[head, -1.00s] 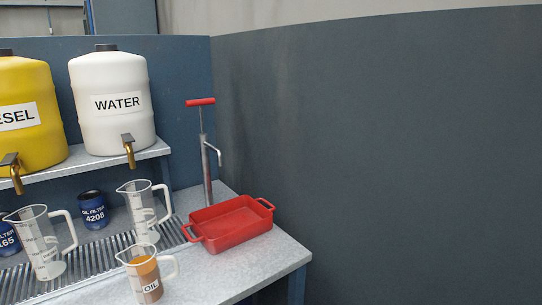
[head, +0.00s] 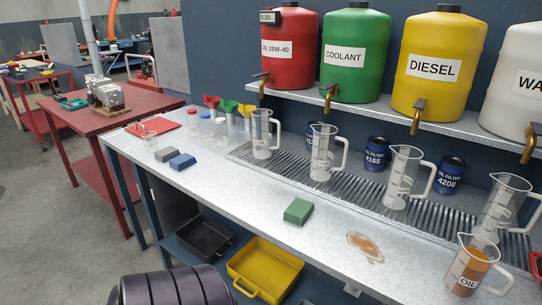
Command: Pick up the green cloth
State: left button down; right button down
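The green cloth (head: 298,211) is a small folded block lying flat on the grey metal workbench (head: 240,200), near its front edge in the middle of the head view. Nothing covers it. Neither of my grippers shows in the head view.
A brown spill (head: 365,246) lies right of the cloth. Measuring jugs (head: 325,153) and oil filters (head: 377,154) stand behind it. A blue folded cloth (head: 182,161) and a grey one (head: 166,155) lie farther left. A yellow tray (head: 262,270) and a black tray (head: 205,238) sit below.

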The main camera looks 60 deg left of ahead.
aim_at(299, 211)
jog(key=u, duration=1.75)
